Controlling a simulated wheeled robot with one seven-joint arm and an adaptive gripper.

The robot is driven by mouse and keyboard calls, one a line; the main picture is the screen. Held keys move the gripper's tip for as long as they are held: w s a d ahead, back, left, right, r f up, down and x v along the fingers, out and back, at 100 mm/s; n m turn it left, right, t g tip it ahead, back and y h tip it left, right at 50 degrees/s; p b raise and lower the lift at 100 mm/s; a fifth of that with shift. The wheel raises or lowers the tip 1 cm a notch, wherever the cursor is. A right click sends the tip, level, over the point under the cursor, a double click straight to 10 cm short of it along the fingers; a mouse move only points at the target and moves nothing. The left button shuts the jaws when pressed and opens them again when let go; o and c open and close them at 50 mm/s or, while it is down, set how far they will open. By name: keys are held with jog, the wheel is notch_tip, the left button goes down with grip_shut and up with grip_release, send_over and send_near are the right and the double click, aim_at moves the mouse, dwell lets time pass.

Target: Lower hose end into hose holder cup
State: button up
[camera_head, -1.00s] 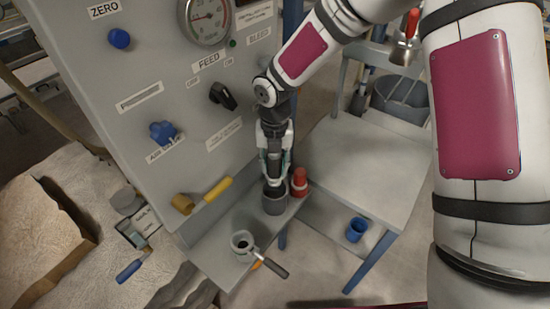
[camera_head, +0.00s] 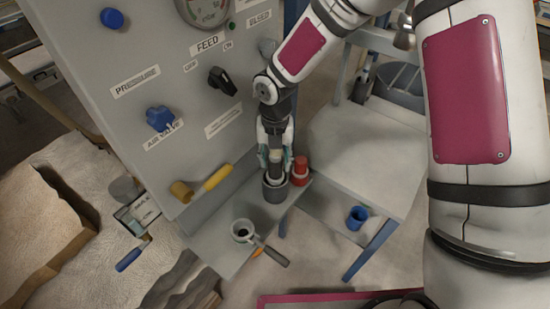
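The hose end (camera_head: 276,170) is a short dark piece with a paler top. It stands roughly upright with its lower part inside the dark grey holder cup (camera_head: 275,190) on the panel's ledge. My gripper (camera_head: 275,161) points down right above the cup. Its fingers stand apart on either side of the hose end and look open, with the tips just above the cup's rim. The hose end's bottom is hidden inside the cup.
A red object (camera_head: 299,170) stands close to the right of the cup. A pale mug-like vessel (camera_head: 243,231) and a dark-handled tool (camera_head: 272,256) lie nearer on the ledge. The upright grey panel (camera_head: 150,100) rises behind.

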dwell(0.3)
notch_tip(320, 180, up, 12)
jog(key=shift+r, duration=0.1)
dwell(0.4)
jog(key=shift+s, duration=0.1)
dwell(0.5)
